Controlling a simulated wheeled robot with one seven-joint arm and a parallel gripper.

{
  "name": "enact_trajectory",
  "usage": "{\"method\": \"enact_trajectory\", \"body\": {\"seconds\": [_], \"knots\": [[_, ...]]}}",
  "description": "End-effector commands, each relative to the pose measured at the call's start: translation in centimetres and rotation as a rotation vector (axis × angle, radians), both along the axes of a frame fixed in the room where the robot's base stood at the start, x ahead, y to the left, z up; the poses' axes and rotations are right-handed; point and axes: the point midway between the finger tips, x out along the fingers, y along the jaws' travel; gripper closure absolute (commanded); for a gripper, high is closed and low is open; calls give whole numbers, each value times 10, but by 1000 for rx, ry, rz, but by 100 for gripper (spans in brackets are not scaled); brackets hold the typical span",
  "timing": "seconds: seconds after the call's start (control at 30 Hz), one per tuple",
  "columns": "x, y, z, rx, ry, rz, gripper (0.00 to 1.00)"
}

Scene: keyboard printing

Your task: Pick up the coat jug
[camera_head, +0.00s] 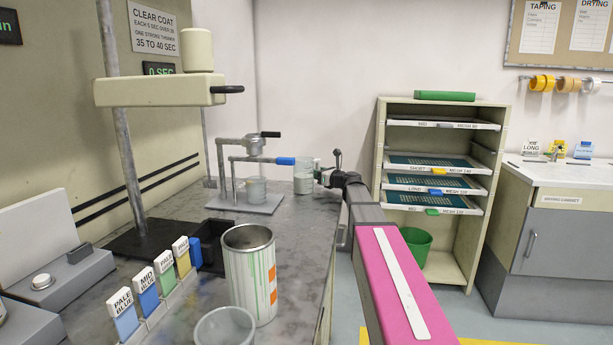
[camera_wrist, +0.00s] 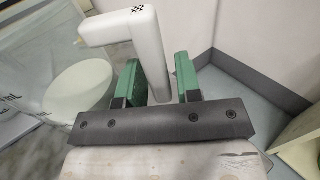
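The coat jug (camera_head: 303,181) is a small clear vessel near the far right edge of the grey bench. In the wrist view its clear body fills the left side, with a white round surface (camera_wrist: 78,88) seen in it. Its white, bent handle (camera_wrist: 150,50) stands upright between the two green fingers of my gripper (camera_wrist: 158,78). The fingers are apart, with a visible gap at the right finger; contact at the left finger cannot be told. In the head view my gripper (camera_head: 326,174) is just right of the jug, partly hidden by my arm.
A paint-streaked can (camera_head: 250,275) and colour cards (camera_head: 147,289) are nearer on the bench. A screen rack (camera_head: 440,180) and green bin (camera_head: 416,245) stand to the right.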

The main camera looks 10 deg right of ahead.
Motion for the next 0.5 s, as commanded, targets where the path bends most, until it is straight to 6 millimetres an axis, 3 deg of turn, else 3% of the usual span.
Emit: {"method": "enact_trajectory", "body": {"seconds": [0.2,0.23,0.3,0.33,0.5], "knots": [[1,1,0,0,0,0,68],[1,1,0,0,0,0,71],[1,1,0,0,0,0,94],[1,1,0,0,0,0,100],[1,1,0,1,0,0,100]]}}
